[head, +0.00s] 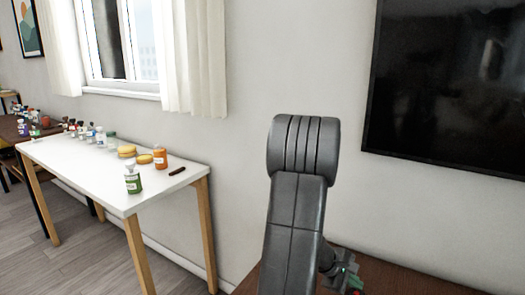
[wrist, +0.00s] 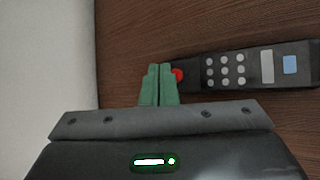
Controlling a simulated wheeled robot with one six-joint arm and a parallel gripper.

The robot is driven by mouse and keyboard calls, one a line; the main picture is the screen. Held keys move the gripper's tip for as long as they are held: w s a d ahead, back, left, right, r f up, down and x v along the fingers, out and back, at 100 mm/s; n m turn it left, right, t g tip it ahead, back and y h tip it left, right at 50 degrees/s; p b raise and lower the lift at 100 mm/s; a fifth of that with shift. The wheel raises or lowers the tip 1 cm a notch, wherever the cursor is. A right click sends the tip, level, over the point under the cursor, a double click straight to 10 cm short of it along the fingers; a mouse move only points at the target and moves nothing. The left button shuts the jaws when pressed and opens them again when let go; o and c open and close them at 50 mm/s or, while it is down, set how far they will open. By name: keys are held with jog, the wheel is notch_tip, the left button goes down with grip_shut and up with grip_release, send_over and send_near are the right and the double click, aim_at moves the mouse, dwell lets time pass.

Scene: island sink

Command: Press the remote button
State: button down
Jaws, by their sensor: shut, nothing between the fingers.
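The remote (wrist: 250,68) is a dark bar lying on the brown wooden surface in the wrist view, with several grey round keys, a pale rectangular key and a light blue square. A red button (wrist: 178,75) shows at its left end, partly hidden behind my fingers. My gripper (wrist: 159,67) has green fingers that are shut together and empty. The fingertips are right beside the red button, at its left; I cannot tell whether they touch it. In the head view my gripper is only partly seen at the bottom, beside my dark arm, and the remote is not clear there.
The brown wooden tabletop (head: 405,275) is otherwise bare in view. A pale wall borders it at the left in the wrist view. A large dark screen (head: 450,85) hangs on the wall. A white table (head: 90,165) with bottles and jars stands at the left.

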notch_tip(320, 180, up, 6)
jog(key=p, duration=0.3)
jog(key=shift+f, duration=0.2)
dwell(1.2)
